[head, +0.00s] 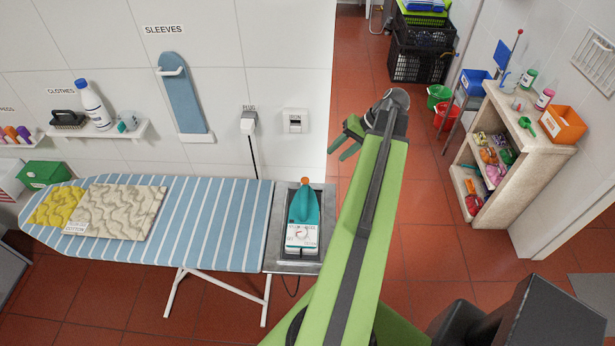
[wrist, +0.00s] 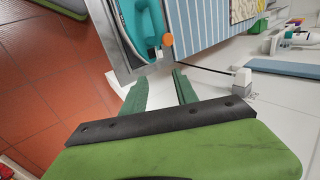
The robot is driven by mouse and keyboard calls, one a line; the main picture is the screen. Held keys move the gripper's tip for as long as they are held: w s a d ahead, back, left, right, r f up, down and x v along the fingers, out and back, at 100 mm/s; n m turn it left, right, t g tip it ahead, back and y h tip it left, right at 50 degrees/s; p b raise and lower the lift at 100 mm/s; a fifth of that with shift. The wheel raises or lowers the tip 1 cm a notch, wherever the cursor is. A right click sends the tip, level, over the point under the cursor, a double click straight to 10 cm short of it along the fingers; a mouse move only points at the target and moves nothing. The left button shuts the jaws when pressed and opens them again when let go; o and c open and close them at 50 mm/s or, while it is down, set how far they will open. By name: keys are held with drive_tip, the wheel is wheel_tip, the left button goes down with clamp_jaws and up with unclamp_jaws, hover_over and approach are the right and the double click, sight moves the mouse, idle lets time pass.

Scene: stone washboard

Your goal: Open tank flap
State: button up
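A teal iron (head: 303,207) with a white dial end rests on the grey metal plate at the right end of the ironing board. A small orange piece (head: 305,181), perhaps the tank flap, is at the iron's far end; it also shows in the wrist view (wrist: 168,39). I cannot tell whether it is open or shut. My gripper (head: 338,153) is to the right of and beyond the iron, apart from it. In the wrist view its two green fingers (wrist: 161,77) are spread and empty, with the orange piece just past the tips.
The striped ironing board (head: 213,230) extends left, with a beige cloth (head: 120,208) on it. A plug with a cord (head: 249,123) and a switch (head: 295,121) are on the wall behind.

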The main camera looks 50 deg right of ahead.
drive_tip(key=b, duration=1.4)
hover_over(310, 189)
wheel_tip(310, 189, down, 14)
drive_tip(key=shift+w+f, duration=0.1)
drive_tip(key=shift+w, duration=0.05)
drive_tip(key=shift+w+a+f, duration=0.1)
drive_tip(key=shift+w+f, duration=0.05)
drive_tip(key=shift+w, duration=0.05)
clamp_jaws()
